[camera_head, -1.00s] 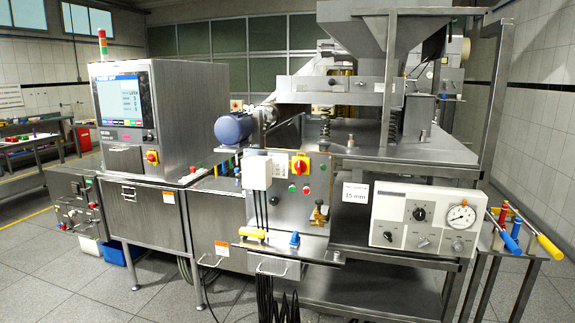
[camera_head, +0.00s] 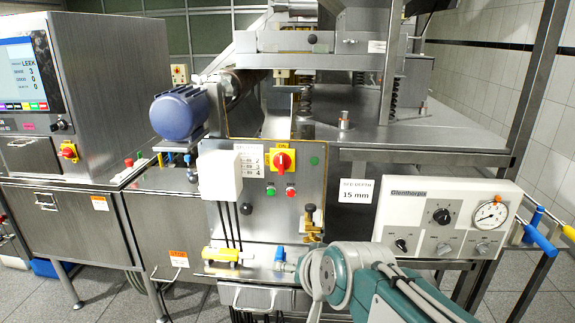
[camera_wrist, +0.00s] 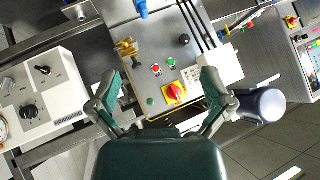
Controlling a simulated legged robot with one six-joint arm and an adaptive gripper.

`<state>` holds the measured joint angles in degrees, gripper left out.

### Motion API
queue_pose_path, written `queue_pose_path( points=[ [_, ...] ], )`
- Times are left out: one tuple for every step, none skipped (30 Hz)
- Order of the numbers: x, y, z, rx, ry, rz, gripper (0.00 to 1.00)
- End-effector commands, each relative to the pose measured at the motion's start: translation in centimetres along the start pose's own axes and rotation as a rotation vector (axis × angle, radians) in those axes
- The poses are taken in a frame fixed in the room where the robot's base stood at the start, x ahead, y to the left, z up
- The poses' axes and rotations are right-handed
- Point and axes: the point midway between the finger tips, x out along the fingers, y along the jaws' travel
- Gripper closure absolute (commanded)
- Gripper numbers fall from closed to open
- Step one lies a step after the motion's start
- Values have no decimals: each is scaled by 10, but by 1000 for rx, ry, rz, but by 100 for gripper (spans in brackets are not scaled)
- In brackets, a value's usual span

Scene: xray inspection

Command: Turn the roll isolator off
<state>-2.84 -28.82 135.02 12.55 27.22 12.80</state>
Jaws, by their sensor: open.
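A red rotary switch (camera_head: 281,160) on a yellow plate is mounted on the steel control panel (camera_head: 240,222). It appears to be the roll isolator. "ON" shows at the plate's top, and its red handle looks about upright. The switch also shows in the wrist view (camera_wrist: 174,92), rotated, between my fingers and beyond them. My gripper (camera_wrist: 161,86) is open and empty, its two fingers spread, apart from the switch. In the head view my arm rises at the bottom right, and the gripper cannot be made out.
Green and red buttons (camera_head: 291,192) sit below the switch. A white box (camera_head: 219,175) with cables is to its left and a brass fitting (camera_head: 312,224) lower right. A blue motor (camera_head: 179,112) is at upper left. A yellow-handled part (camera_head: 221,254) lies on the ledge below.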

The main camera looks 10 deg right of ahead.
Motion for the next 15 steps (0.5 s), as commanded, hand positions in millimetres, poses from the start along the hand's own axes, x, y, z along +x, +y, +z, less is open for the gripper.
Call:
queue_pose_path(
  points=[
    [17, -14, -21, 87, 52, -38, 0],
    [25, -21, -34, 144, 89, -62, 0],
    [35, -31, -51, 220, 140, -94, 0],
    [43, -37, -63, 278, 176, -116, 0],
    [52, -42, -75, 336, 212, -138, 0],
    [62, -49, -90, 415, 261, -167, 0],
    [70, -54, -102, 473, 299, -188, 0],
    [78, -57, -112, 531, 336, -208, 0],
    [88, -61, -125, 608, 385, -234, 0],
    [96, -63, -135, 666, 423, -253, 0],
    [104, -64, -144, 724, 462, -270, 0],
    [113, -65, -155, 799, 513, -293, 0],
    [120, -65, -162, 852, 551, -310, 0],
    [127, -64, -168, 903, 588, -325, 0],
    [135, -63, -175, 964, 635, -342, 0]
  ],
)
